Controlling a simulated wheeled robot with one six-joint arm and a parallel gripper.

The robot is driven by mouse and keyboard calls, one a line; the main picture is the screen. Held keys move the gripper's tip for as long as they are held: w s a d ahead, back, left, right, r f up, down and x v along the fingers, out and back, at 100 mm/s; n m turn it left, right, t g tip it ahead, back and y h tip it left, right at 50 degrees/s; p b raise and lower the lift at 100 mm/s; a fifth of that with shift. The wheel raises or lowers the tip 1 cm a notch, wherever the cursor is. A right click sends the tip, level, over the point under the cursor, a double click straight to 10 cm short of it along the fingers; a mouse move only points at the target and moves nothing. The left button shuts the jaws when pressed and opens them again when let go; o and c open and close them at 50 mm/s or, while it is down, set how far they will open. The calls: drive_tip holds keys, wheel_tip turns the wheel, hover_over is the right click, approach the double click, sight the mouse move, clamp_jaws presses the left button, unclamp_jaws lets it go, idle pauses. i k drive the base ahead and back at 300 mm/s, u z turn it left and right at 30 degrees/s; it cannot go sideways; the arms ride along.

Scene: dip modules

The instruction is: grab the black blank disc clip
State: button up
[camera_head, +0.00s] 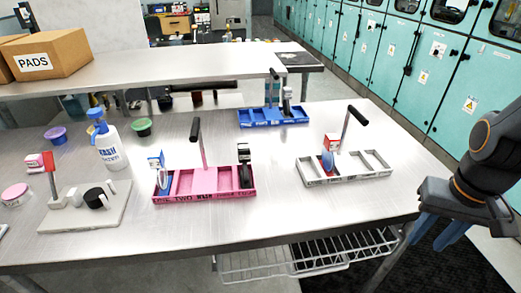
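A small black piece with a white top (244,166) stands in the right end of the pink tray (205,197). Another dark piece (287,103) stands in the right part of the blue tray (272,118). A low round black piece (96,197) sits on a pale board at the left. I cannot tell for sure which of these is the black blank disc clip; their faces are too small to read. My gripper (441,228) hangs at the table's right front edge, its blue fingers apart and empty, well away from all of them.
A grey tray (345,178) with a red and blue piece stands on the right. The trays have tall black-topped handles. A blue-capped spray bottle (109,148), small tubs and the pale board (85,212) fill the left. The table's front middle is clear; a wire rack (305,262) hangs below.

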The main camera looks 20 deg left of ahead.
sight(243, 151)
drive_tip(key=u, duration=1.55)
drive_tip(key=k, duration=0.5)
drive_tip(key=u, duration=1.75)
drive_tip(key=i, duration=1.25)
drive_tip(key=z, duration=2.25)
